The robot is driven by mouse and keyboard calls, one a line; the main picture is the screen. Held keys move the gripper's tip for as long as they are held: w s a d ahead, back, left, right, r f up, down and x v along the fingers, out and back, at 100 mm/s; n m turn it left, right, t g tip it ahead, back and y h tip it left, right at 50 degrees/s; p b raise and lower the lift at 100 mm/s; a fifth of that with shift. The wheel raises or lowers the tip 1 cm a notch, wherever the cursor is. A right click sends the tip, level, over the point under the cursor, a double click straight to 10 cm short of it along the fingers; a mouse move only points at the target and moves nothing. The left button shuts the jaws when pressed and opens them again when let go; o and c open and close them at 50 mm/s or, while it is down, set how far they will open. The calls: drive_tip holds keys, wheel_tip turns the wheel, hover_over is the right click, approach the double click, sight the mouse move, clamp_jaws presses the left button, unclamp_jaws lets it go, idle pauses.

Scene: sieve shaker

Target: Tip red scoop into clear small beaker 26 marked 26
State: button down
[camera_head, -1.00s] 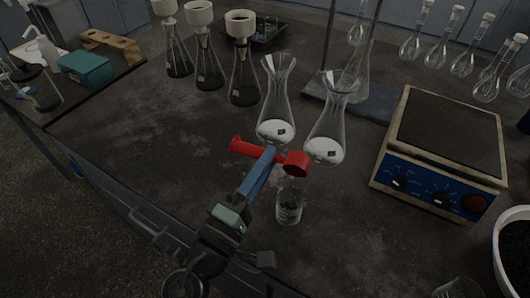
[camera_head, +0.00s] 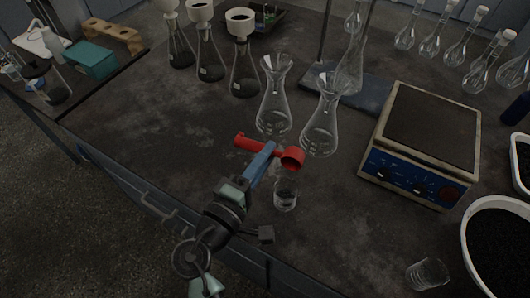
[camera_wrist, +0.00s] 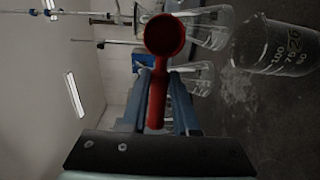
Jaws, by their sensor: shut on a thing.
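My gripper (camera_head: 264,158) is shut on the handle of the red scoop (camera_head: 292,158). The blue fingers cross the handle, and the scoop's round cup sticks out to the right. The wrist view shows the scoop (camera_wrist: 165,36) between the fingers (camera_wrist: 158,95), its cup mouth facing the camera; I cannot tell whether anything is in it. The small clear beaker 26 (camera_head: 285,196) stands on the bench just below the cup in the head view, apart from it. In the wrist view its side shows "26" and graduations (camera_wrist: 275,47). Some dark matter shows through its glass.
Two clear conical flasks (camera_head: 274,105) (camera_head: 320,130) stand close behind the scoop. A hotplate (camera_head: 424,140) is to the right. A white tub of dark grains (camera_head: 500,250) and another small beaker (camera_head: 427,274) are at lower right. Bench left of the scoop is clear.

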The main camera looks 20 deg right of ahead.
drive_tip(key=shift+r, duration=0.1)
drive_tip(key=p, duration=0.3)
drive_tip(key=r+g+y+p, duration=0.1)
drive_tip(key=p, duration=0.3)
drive_tip(key=y+p, duration=0.1)
drive_tip(key=p, duration=0.2)
drive_tip(key=shift+w+d+r+g, duration=0.25)
drive_tip(key=shift+r+g, duration=0.05)
drive_tip(key=shift+g, duration=0.1)
drive_tip(key=shift+y+p, duration=0.3)
drive_tip(key=shift+p, duration=0.4)
drive_tip(key=g+p, duration=0.1)
drive_tip(key=p, duration=0.1)
drive_tip(key=shift+w+r+y+p, duration=0.1)
drive_tip(key=shift+r+y+p, duration=0.05)
drive_tip(key=shift+y+p, duration=0.2)
drive_tip(key=shift+f, duration=0.25)
